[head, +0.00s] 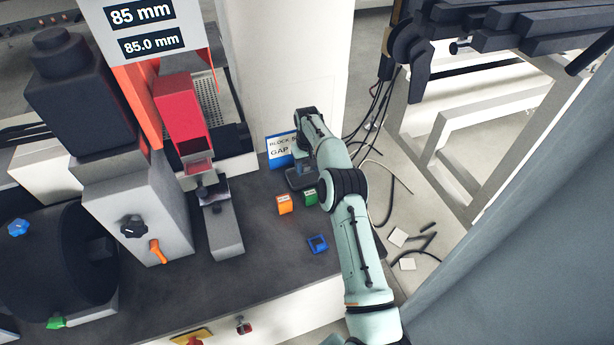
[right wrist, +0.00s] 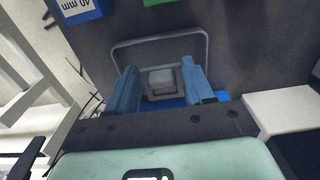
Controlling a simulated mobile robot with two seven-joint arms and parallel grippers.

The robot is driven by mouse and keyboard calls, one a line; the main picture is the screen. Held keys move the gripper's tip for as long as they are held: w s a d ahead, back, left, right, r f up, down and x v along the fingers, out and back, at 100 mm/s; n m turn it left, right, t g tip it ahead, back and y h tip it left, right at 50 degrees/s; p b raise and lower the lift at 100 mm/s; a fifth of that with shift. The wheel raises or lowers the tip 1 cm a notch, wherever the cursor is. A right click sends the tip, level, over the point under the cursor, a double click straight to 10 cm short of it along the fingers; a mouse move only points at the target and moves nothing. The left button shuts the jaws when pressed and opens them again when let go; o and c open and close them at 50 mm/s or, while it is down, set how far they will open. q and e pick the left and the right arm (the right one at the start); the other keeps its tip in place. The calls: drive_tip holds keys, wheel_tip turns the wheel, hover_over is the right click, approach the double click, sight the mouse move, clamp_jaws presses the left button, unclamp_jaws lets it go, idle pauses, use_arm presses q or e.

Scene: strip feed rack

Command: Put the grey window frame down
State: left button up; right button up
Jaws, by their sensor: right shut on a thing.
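The grey window frame (right wrist: 207,52) is a thin rounded grey outline in the right wrist view, in front of my right gripper (right wrist: 160,80). The gripper's two blue fingers are shut on it, with a small pale grey block showing between them. In the head view the right gripper (head: 301,178) points down close above the dark bench, beside the blue-and-white sign, and mostly hides the frame. I cannot tell whether the frame touches the bench. My left gripper is in neither view.
On the bench (head: 265,250) stand an orange block (head: 284,204), a green block (head: 310,197) and a blue block (head: 317,243). The sign (head: 280,150) stands behind the gripper. A machine with a red part (head: 180,110) is to the left. The bench front is partly clear.

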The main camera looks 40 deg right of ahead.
sight(307, 170)
drive_tip(key=shift+f, duration=2)
drive_tip(key=shift+f, duration=0.2)
drive_tip(key=o, duration=1)
drive_tip(key=shift+r, duration=0.15)
wheel_tip(307, 170, up, 11)
drive_tip(key=shift+r, duration=0.55)
